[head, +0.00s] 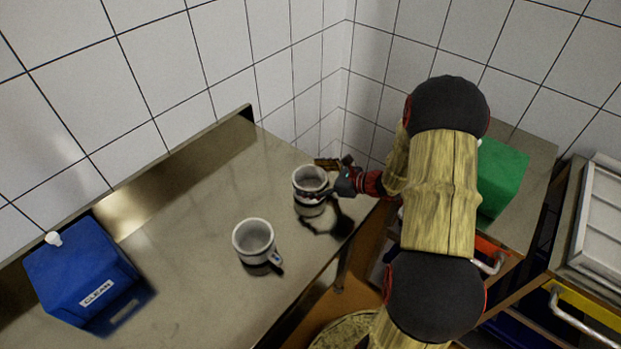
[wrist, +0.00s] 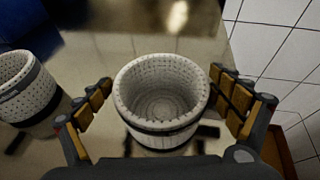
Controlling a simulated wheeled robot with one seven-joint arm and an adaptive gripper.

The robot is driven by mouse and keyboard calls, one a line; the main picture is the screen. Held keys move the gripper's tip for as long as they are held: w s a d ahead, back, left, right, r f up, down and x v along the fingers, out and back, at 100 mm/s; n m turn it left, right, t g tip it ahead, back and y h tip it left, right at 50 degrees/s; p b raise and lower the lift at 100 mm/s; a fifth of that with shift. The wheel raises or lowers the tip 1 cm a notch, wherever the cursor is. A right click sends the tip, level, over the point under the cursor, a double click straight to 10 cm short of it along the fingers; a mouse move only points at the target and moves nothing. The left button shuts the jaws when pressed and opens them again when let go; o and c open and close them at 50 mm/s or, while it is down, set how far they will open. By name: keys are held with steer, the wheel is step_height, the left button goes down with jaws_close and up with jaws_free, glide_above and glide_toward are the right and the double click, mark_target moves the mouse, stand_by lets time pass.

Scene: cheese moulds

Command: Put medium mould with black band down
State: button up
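A white perforated mould with a black band (wrist: 163,135) stands upright between the fingers of my gripper (wrist: 168,88) in the wrist view. Gaps show between its wall and both finger pads, so the gripper is open around it. In the head view this mould (head: 307,178) appears to rest on the steel table near its right end, with its reflection just below. My gripper (head: 332,178) reaches it from the right, one finger behind and one in front. The mould looks empty inside. Its base is partly hidden in the wrist view.
A second white mould with a dark band (head: 252,237) stands on the steel table (head: 190,270); it is also at left in the wrist view (wrist: 25,88). A blue box labelled CLEAN (head: 80,270) stands at left. A green box (head: 503,175) stands beyond my arm. Tiled walls close the back.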

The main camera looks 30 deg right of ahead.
steer(key=shift+o, duration=0.5)
steer(key=shift+r, duration=0.25)
steer(key=p+v, duration=0.3)
steer(key=v, duration=0.9)
steer(key=s+a+r+n+g, duration=0.3)
steer(key=a+r+n+g, duration=0.15)
steer(key=a+n, duration=0.4)
steer(key=s+a+r+n+g, duration=0.35)
steer(key=a+r+n, duration=0.25)
steer(key=a, duration=0.5)
steer(key=s+a+r+n+t+h, duration=0.2)
steer(key=s+r+n+h, duration=0.5)
steer(key=s+r+n, duration=0.4)
steer(key=s+a+n, duration=0.1)
steer(key=n, duration=0.3)
steer(key=shift+w+r, duration=0.1)
steer(key=shift+c, duration=0.5)
